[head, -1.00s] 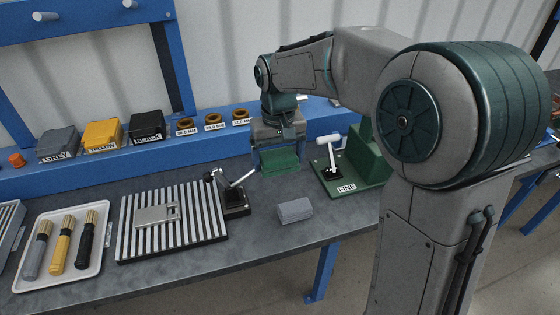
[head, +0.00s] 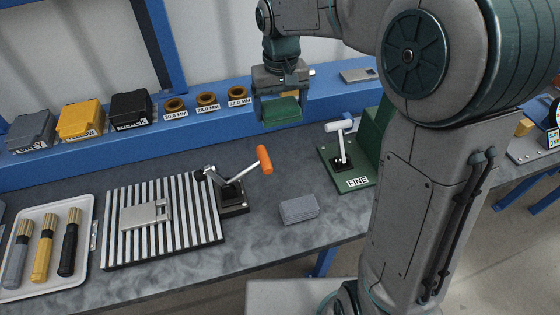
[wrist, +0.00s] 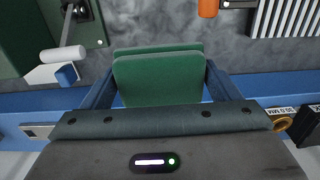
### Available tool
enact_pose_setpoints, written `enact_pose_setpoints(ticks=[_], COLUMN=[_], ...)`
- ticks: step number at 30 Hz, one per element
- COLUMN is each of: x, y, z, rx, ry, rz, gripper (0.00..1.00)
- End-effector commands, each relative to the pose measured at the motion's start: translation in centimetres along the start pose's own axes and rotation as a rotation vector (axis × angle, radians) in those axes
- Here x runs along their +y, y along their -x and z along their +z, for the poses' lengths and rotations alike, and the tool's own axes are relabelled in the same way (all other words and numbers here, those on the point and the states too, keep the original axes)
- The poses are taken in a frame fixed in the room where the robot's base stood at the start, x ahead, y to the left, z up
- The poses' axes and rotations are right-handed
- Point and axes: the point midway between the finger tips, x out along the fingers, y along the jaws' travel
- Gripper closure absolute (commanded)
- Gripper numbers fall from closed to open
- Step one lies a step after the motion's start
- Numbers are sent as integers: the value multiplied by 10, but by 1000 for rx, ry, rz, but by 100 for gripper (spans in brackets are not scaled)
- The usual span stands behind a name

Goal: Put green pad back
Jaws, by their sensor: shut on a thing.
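My gripper (head: 281,108) is shut on the green pad (head: 281,111) and holds it in the air in front of the blue ledge at the bench's back. In the wrist view the green pad (wrist: 158,78) sits between the two blue fingers, its broad face showing. A green fixture (head: 350,160) labelled FINE, with a white-handled lever, stands to the right of the gripper. A grey ribbed pad (head: 299,208) lies on the bench below and in front of the gripper.
A slatted plate (head: 165,222) with an orange-handled clamp (head: 264,160) stands to the left. A tray (head: 82,212) holds grey, yellow and black tools. Grey, yellow and black boxes and several brass rings (head: 206,100) stand along the blue ledge (head: 190,130). Bare bench lies around the grey pad.

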Motion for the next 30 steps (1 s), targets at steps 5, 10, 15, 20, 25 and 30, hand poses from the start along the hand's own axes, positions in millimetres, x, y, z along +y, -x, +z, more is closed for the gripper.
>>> enact_pose_setpoints(ticks=[5, 10, 15, 20, 25, 30], x=[-1, -2, -3, -2, -3, -3], y=[-31, -77, -115, -132, -152, -172], z=[1, 1, 1, 0, 1, 1], rx=[-8, -9, -6, -3, -5, -2], ry=[3, 5, 5, 6, 5, 6], rz=[-1, -1, -1, 0, -1, 0], gripper=[41, 41, 41, 41, 41, 41])
